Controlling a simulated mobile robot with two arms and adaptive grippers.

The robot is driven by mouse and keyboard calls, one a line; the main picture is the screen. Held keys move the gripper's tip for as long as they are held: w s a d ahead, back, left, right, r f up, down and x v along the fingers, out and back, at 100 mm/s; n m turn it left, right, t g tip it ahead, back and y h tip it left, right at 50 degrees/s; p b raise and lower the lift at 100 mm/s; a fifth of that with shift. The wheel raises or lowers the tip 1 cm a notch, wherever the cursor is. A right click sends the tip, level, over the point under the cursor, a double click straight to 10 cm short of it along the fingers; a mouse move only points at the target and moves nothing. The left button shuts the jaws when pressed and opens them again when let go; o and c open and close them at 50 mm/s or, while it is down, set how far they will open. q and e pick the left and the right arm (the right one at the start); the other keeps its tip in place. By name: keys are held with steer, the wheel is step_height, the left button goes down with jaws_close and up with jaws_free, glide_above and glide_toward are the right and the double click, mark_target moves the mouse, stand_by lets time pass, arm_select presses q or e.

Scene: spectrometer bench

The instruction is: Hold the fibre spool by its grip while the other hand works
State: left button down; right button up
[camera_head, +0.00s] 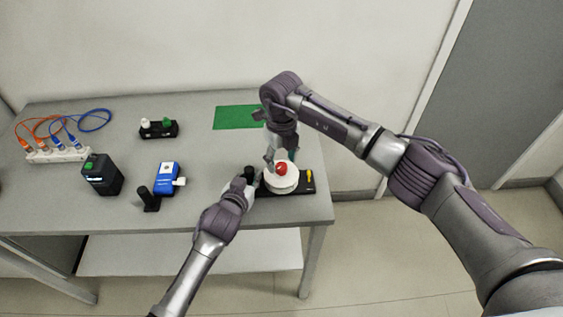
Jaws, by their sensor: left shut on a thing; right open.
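The fibre spool (283,184) is a white round drum with a red knob on top, on a black base (306,188) near the table's front right corner. A black upright grip (249,172) stands at the left end of the base. My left gripper (247,181) comes in from the front and is shut on this grip; its fingers partly hide it. My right gripper (272,161) points down just behind and above the drum, open. Whether it touches the drum cannot be told.
A green mat (238,117) lies at the back. A black holder (158,130) with a white and a green piece, a blue device (167,178), a dark box (102,175) and a white strip (58,155) with orange and blue cables stand to the left. The table's centre is clear.

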mark_target(282, 165)
step_height(282, 165, up, 10)
steer(key=shift+r, duration=0.15)
stand_by(0.3)
arm_select(q)
steer(key=c, duration=0.9)
jaws_free()
steer(key=shift+o, duration=0.2)
steer(key=shift+s, duration=0.1)
